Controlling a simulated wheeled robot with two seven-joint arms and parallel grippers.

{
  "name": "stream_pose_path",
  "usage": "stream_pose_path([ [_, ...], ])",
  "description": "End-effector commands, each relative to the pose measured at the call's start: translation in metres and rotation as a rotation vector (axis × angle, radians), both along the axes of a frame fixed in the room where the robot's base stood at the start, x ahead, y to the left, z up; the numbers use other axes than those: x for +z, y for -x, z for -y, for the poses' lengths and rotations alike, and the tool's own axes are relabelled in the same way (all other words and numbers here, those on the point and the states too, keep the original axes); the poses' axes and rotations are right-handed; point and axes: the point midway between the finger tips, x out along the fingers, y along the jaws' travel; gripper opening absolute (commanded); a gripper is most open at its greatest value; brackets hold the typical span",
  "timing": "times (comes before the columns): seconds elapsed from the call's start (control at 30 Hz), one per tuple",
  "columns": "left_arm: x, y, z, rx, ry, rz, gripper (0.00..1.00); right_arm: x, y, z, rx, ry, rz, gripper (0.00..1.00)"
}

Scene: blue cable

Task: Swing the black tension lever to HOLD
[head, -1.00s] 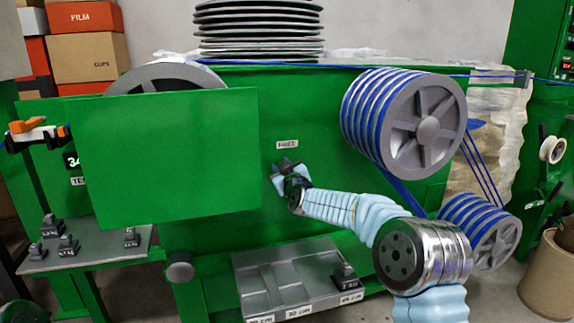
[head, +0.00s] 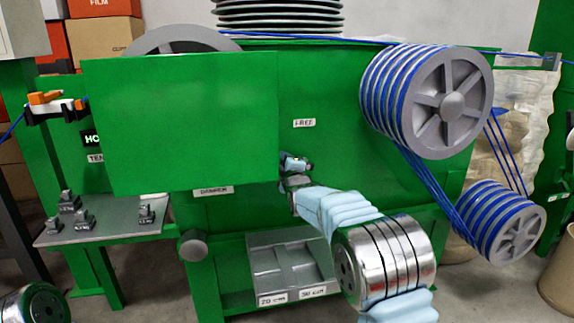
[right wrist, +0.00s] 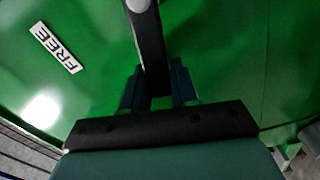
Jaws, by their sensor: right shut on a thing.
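The black tension lever (right wrist: 148,45) rises between the fingers of my right gripper (right wrist: 158,88) in the right wrist view, with a pale round pivot or cap at its top. The gripper is shut on it. In the head view my right gripper (head: 291,167) is at the machine's green front, by the right edge of a raised green panel (head: 185,125); the lever is mostly hidden there. The FREE label (head: 304,123) is above and slightly right of the gripper; it also shows in the wrist view (right wrist: 55,48). No HOLD label is readable. My left gripper is out of view.
Blue cable runs round a large wheel (head: 453,105) and a smaller one (head: 518,236) at right. Small weights (head: 70,202) stand on a side shelf. A grey tray (head: 290,262) is below.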

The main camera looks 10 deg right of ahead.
Motion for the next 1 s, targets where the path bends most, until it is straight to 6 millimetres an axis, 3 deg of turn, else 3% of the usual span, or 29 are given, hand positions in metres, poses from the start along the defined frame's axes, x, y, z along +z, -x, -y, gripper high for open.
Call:
stream_pose_path([
  [0.1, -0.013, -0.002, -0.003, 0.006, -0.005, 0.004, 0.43, -0.011, 0.0, -0.003, 0.002, 0.083, 0.003, 0.0],
  [0.4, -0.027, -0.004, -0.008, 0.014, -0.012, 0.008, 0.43, -0.019, 0.0, -0.003, 0.0, 0.224, 0.006, 0.0],
  [1.0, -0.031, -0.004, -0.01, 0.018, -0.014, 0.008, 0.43, -0.021, 0.0, -0.003, 0.001, 0.271, 0.005, 0.0],
])
